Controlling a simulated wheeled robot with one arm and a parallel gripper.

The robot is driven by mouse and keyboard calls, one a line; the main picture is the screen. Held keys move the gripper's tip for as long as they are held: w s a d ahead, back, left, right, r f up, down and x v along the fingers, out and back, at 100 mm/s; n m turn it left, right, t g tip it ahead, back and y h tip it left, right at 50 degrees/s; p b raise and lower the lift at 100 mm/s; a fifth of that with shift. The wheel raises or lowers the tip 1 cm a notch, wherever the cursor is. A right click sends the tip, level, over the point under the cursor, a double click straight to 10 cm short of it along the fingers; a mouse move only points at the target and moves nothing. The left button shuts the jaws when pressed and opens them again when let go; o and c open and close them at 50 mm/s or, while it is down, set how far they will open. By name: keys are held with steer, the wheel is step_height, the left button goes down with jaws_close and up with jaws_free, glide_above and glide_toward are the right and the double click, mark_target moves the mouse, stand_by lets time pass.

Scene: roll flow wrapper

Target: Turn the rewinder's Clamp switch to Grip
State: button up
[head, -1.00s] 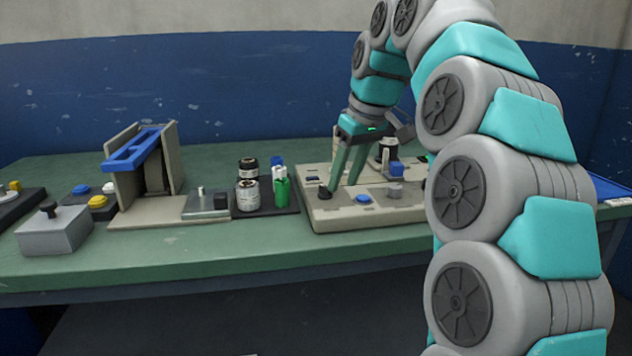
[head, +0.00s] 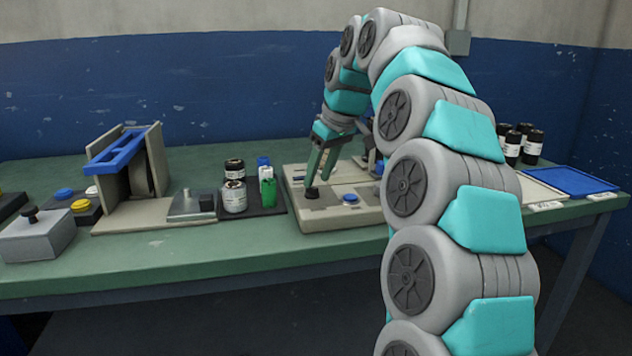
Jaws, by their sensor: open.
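A beige machine base (head: 345,217) stands on the green bench near the middle of the head view; it may be the rewinder, but no label is readable. A small black knob (head: 311,192) sits on a dark plate at its front left; I cannot read whether it is the Clamp switch or how it is set. My gripper (head: 319,180) points down with its teal fingers apart and empty. The left fingertip is at or just above the black knob, and contact cannot be told. A blue button (head: 350,198) lies right of the knob. My arm hides the base's right part.
Left of the base are a dark tray (head: 268,210) with jars and a green bottle, a beige stand with a blue bar (head: 115,150), and a grey box with a black knob (head: 38,236). At right lie a blue tray (head: 572,181) and several black jars (head: 523,145).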

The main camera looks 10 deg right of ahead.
mark_target(312, 191)
steer(key=shift+x, duration=1.3)
steer(key=shift+c, duration=0.3)
jaws_close()
